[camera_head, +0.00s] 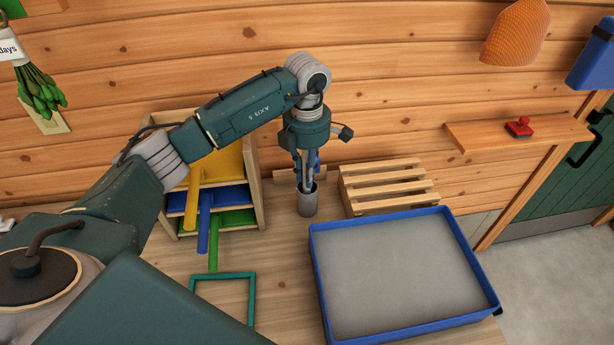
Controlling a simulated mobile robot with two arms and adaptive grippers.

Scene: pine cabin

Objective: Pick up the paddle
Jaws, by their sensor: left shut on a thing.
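My left gripper (307,180) points straight down over a grey cup (307,203) at the back of the table. It is shut on a narrow upright piece at the cup's mouth. This looks like the paddle, but the fingers hide most of it and its lower end is inside the cup. The cup stands on the table. My right gripper is not in view.
A blue-rimmed tray (322,282) with grey contents fills the right front. A slatted wooden rack (385,180) stands behind it. Left of the cup is a wooden shelf (257,185) with yellow, blue and green handled pieces. A green frame (252,297) lies in front.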

